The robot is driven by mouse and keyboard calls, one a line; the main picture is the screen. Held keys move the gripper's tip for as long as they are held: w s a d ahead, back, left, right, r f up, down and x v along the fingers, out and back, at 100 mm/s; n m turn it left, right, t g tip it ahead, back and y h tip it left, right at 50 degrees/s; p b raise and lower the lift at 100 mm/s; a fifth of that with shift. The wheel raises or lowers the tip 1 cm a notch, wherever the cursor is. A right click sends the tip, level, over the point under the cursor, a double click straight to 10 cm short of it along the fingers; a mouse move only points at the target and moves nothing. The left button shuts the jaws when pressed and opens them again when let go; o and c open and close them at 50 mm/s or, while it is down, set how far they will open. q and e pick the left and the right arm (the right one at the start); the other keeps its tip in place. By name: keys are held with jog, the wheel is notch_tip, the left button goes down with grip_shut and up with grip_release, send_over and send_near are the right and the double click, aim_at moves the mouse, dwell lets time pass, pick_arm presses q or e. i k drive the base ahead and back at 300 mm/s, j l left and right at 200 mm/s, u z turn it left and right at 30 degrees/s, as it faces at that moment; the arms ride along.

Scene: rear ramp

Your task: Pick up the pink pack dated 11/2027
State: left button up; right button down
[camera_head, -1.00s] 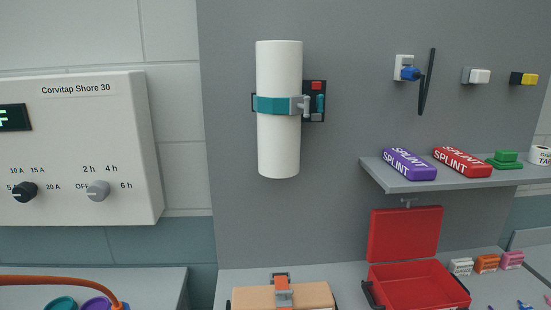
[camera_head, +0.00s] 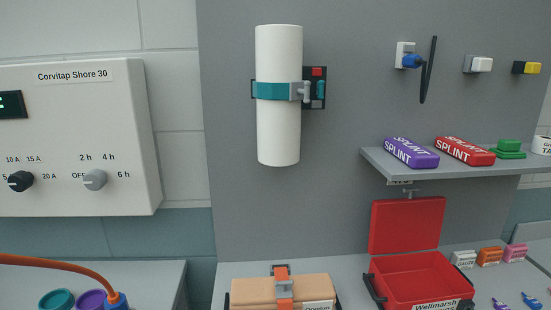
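A small pink pack (camera_head: 515,253) stands at the right on the grey counter, at the end of a short row. An orange pack (camera_head: 489,257) and a white pack marked GAUZE (camera_head: 464,260) stand to its left. The print on the pink pack is too small to read, so I cannot tell its date. Neither of my grippers is in view.
An open red case (camera_head: 411,283) stands left of the packs, beside a closed tan case (camera_head: 254,291). A shelf (camera_head: 455,167) with purple (camera_head: 411,153) and red (camera_head: 464,150) SPLINT packs overhangs behind. Small coloured items (camera_head: 531,299) lie in front of the packs.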

aim_at(512, 253)
jog(key=k+l+z, duration=0.1)
jog(key=l+z, duration=0.3)
jog(key=l, duration=0.4)
jog(key=l+z, duration=0.45)
jog(key=l, duration=0.35)
jog(key=i, duration=0.05)
